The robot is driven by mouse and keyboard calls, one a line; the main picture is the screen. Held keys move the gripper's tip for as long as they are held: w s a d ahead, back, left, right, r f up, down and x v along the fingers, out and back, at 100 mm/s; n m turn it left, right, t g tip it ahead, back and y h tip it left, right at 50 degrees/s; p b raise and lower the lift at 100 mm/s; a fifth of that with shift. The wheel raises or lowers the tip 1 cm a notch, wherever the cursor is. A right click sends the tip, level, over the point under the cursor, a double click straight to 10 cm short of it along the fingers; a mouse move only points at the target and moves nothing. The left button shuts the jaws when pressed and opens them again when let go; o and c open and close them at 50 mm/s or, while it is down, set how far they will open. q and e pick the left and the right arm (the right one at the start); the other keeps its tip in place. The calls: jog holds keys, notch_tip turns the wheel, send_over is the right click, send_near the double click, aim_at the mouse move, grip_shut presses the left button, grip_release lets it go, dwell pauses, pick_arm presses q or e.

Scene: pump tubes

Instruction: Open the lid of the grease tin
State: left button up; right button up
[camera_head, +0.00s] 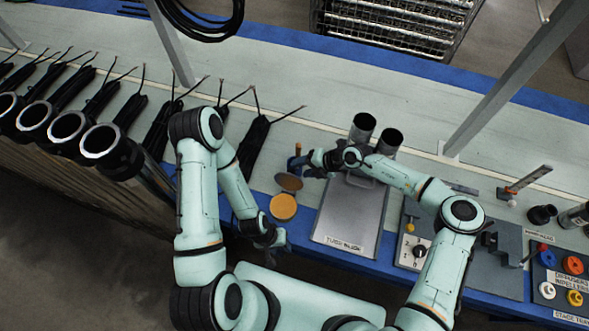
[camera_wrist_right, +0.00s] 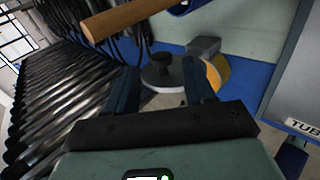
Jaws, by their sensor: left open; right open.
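The grease tin (camera_head: 284,207) stands near the front edge of the bench with its orange-yellow grease exposed; in the right wrist view the grease (camera_wrist_right: 216,74) is partly hidden by a finger. The lid (camera_head: 289,182), a dark grey disc, is off the grease just behind the tin; I cannot tell whether they touch. In the right wrist view the lid (camera_wrist_right: 160,74) shows a dark knob on top. My right gripper (camera_head: 309,163) is open above and behind the lid, its fingers (camera_wrist_right: 161,90) apart in view. My left gripper (camera_head: 274,239) is open, in front of the tin.
A wooden handle (camera_wrist_right: 130,17) crosses close ahead in the right wrist view. A grey tray labelled for tubes (camera_head: 347,215) lies right of the tin. Two metal cylinders (camera_head: 363,127) stand behind it.

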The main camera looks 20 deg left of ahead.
jog(key=v, duration=0.7)
jog(key=shift+d+r, duration=0.2)
jog(key=shift+w+f, duration=0.1)
